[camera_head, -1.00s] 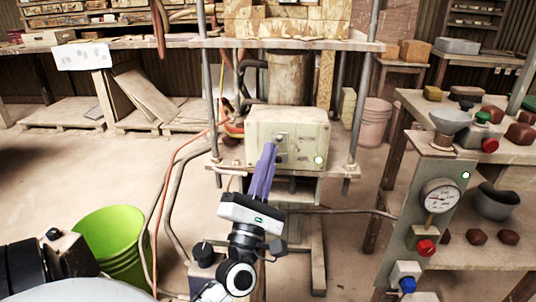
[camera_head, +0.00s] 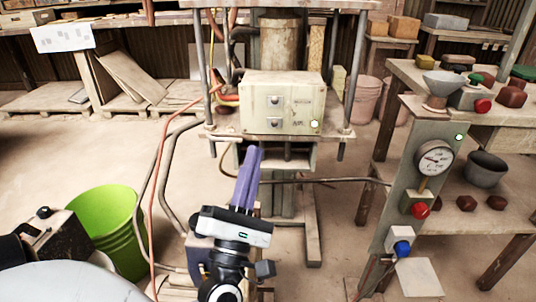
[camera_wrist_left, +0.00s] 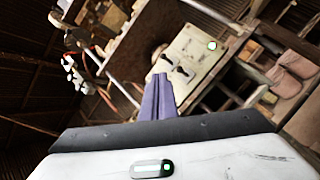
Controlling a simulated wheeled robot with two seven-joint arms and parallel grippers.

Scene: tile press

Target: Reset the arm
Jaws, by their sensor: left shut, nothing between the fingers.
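My left gripper (camera_head: 250,165) is in the lower middle of the head view, with its purple fingers closed together and nothing between them. Its fingers point up and away, just below the press's pale control box (camera_head: 283,103). The box has two switches on its left part and a lit green lamp (camera_head: 314,124) at lower right. In the left wrist view, the shut fingers (camera_wrist_left: 162,80) point toward the same box (camera_wrist_left: 190,57), apart from it as far as I can tell. My right gripper is not in view.
A grey post on the right carries a gauge (camera_head: 434,160), a red button (camera_head: 420,210) and a blue button (camera_head: 402,249). A wooden table (camera_head: 445,90) with coloured pieces stands behind it. A green bucket (camera_head: 105,228) stands at left. Hoses (camera_head: 163,185) hang beside the press.

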